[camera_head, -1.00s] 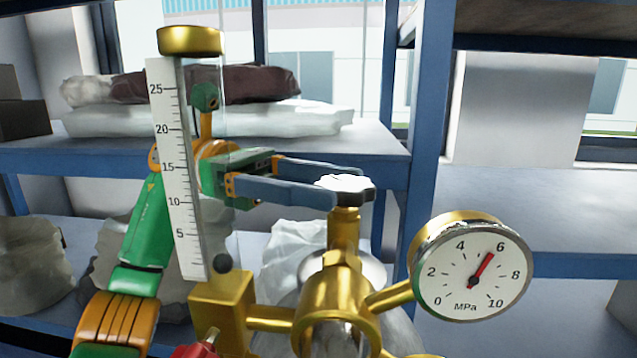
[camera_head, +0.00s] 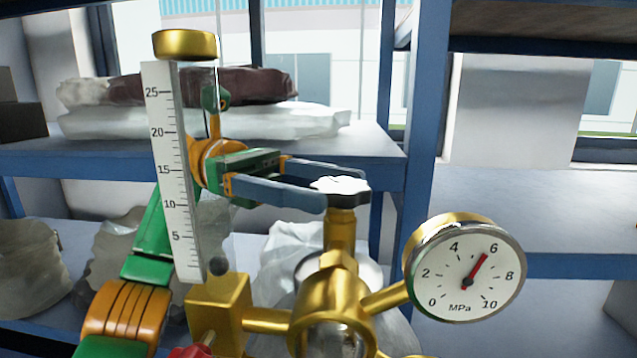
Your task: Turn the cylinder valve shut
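The cylinder valve's handwheel (camera_head: 342,186), white on top with a dark lobed rim, sits on the upright brass stem (camera_head: 340,230) of the valve body. My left gripper (camera_head: 345,190) reaches in from the left at wheel height. Its two blue-grey fingers lie on opposite sides of the wheel, one behind and one in front, and appear closed against it. The exact contact is hard to see. The pressure gauge (camera_head: 467,271) to the right has its red needle near 6 MPa. My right gripper is not in view.
A flowmeter tube with a scale (camera_head: 170,170) and brass cap (camera_head: 184,44) stands left of the valve, in front of my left arm; its dark ball sits near the bottom. A red knob (camera_head: 190,352) is below. Blue shelving (camera_head: 425,130) with bags (camera_head: 200,122) stands behind.

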